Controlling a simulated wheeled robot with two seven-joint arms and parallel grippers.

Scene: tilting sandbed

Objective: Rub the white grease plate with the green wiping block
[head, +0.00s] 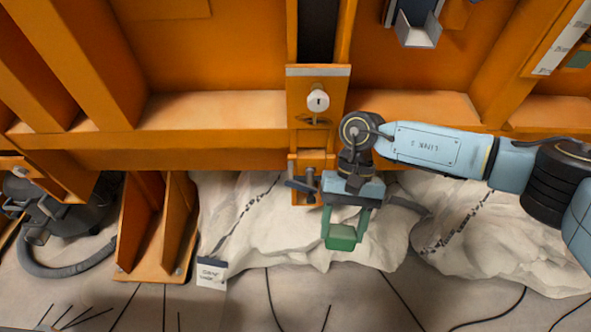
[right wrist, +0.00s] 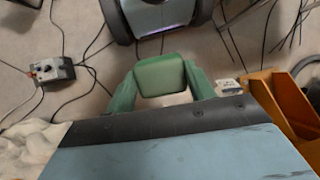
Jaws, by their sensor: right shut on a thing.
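The green wiping block (head: 341,237) is held between the two fingers of my right gripper (head: 345,222), which is shut on it. In the head view the block hangs below the wrist, in front of the pale rock and apart from the orange frame. In the right wrist view the block (right wrist: 160,76) sits between the green fingers (right wrist: 160,88). A small white round piece (head: 317,100) with a dark mark is on an orange upright above and left of my gripper. I cannot tell if it is the white grease plate. My left gripper is not in view.
An orange steel frame (head: 210,110) fills the upper head view. Pale rocks (head: 270,230) lie beneath it. An orange bracket (head: 150,225) and a white card (head: 212,274) stand left. Cables cross the floor. A grey box (right wrist: 52,71) shows in the wrist view.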

